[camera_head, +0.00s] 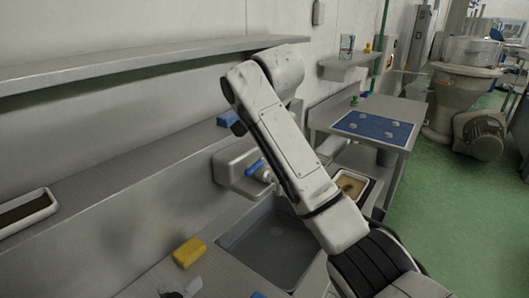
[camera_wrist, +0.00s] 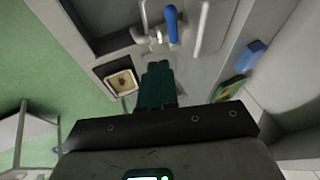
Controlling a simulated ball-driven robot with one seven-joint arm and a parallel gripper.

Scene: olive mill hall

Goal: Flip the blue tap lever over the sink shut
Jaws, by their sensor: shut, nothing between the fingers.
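The blue tap lever (camera_wrist: 172,24) shows near the top of the wrist view, on a pale tap body (camera_wrist: 152,38). In the head view the lever (camera_head: 255,167) stands over the sink (camera_head: 268,255), beside my arm. My gripper (camera_wrist: 158,66) has dark green fingers, shut together and empty. In the wrist view its tips lie below the lever in the picture, with a gap between them. In the head view my arm hides the gripper and part of the sink. The lever's exact angle is hard to read.
A yellow sponge (camera_head: 189,252) lies left of the sink. A blue block (camera_head: 228,118) sits on the ledge behind. A small tray with brown contents (camera_head: 351,185) stands right of the sink. A long metal shelf (camera_head: 120,62) runs above. Green floor is open at right.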

